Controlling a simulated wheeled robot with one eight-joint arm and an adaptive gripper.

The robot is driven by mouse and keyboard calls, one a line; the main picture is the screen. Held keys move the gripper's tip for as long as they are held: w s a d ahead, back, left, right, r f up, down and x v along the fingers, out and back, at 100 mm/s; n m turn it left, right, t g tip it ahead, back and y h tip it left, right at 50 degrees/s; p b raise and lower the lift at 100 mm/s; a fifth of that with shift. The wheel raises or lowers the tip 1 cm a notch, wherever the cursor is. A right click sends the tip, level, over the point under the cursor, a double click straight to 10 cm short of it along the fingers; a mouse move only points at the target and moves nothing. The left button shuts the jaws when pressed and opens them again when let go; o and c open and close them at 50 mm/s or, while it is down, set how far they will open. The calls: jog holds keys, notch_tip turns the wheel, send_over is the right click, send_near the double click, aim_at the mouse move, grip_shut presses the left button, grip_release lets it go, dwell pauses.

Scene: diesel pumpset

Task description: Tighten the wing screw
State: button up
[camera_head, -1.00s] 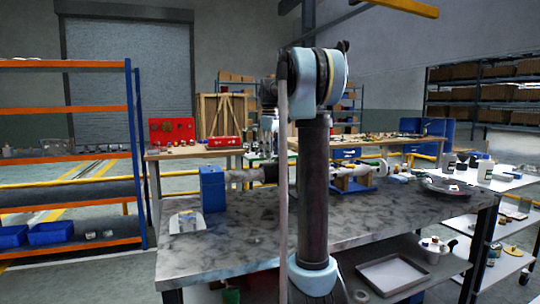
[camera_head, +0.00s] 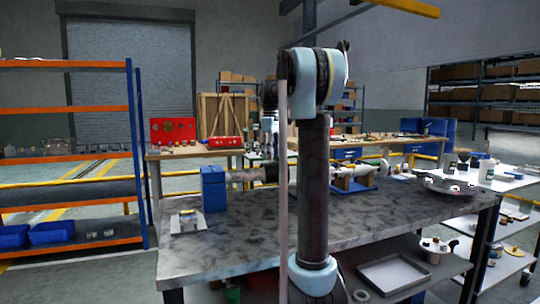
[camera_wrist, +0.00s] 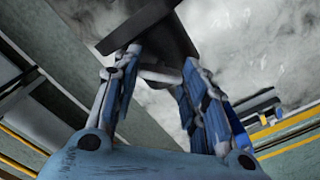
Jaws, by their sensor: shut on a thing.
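My gripper (camera_wrist: 162,62) has blue fingers in the wrist view and is shut on a small grey piece (camera_wrist: 160,76), likely the wing screw, just below a dark round part (camera_wrist: 165,35) with a flat dark bar. The wing's shape is mostly hidden by the fingers. In the head view my arm stands in front of the pumpset on the marble-topped table, and the gripper is hidden. The visible pumpset parts are a blue block (camera_head: 213,188), a grey shaft with a black end (camera_head: 271,172), and a pale tube on a blue stand (camera_head: 352,184).
The marble-topped table (camera_head: 240,245) has clear room at its front. A small plate (camera_head: 187,222) lies at its left and a round dish (camera_head: 447,187) at its right. An orange shelf rack (camera_head: 70,180) stands at left. A metal tray (camera_head: 395,275) lies on the lower shelf.

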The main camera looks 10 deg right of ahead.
jog(key=m, duration=0.4)
jog(key=shift+w+d, duration=0.1)
jog(key=shift+m, duration=2)
jog(key=o, duration=1.1)
jog(key=shift+c, duration=0.2)
notch_tip(320, 180, up, 12)
jog(key=shift+f, duration=0.1)
